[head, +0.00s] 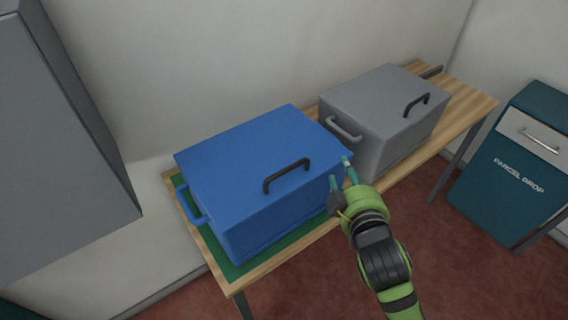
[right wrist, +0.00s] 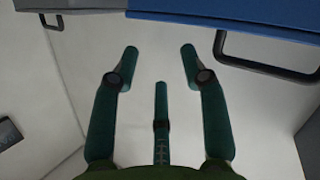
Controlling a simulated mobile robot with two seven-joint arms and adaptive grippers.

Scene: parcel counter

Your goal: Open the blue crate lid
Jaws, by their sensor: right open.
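The blue crate (head: 250,205) stands on a green mat on the counter. Its blue lid (head: 245,145) is shut flat on top, with a dark bar handle (head: 287,176) near the front edge. In the right wrist view a blue surface (right wrist: 240,12) crosses the top, with a dark handle (right wrist: 265,72) at the upper right. My right gripper (head: 340,171) is at the right end of the crate near the lid's edge. Its teal fingers (right wrist: 160,62) are spread with nothing between them, apart from the handle. My left gripper is out of view.
A grey crate (head: 375,115) with its own handles stands close to the right of the blue one. The green mat (head: 225,262) shows along the front. A teal parcel drop box (head: 510,185) stands at the right, and a grey cabinet (head: 60,150) at the left.

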